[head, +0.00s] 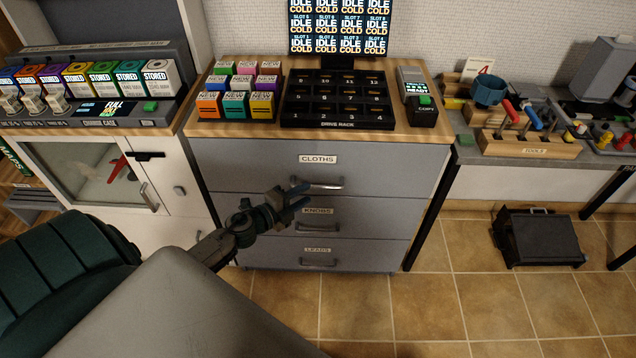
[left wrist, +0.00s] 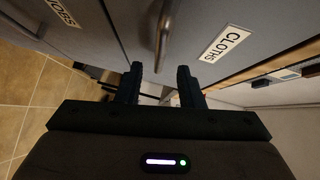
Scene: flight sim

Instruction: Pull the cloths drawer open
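The cloths drawer (head: 245,169) is the top grey drawer of the cabinet, with a white "CLOTHS" label and a metal bar handle (head: 318,183). It looks shut, level with the drawers below. My left gripper (head: 300,196) is in front of the cabinet, just below and left of this handle. In the left wrist view the two fingers (left wrist: 160,78) are apart and empty. The cloths handle (left wrist: 166,32) lies ahead, roughly in line with the gap between them, and the fingers do not appear to touch it. My right gripper is not in view.
The knobs drawer (head: 260,212) and the leads drawer (head: 275,252) lie below, each with its own handle. The drive rack (head: 338,122) and several boxes stand on the cabinet top. A black case (head: 538,238) lies on the tiled floor at right. The floor before the cabinet is clear.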

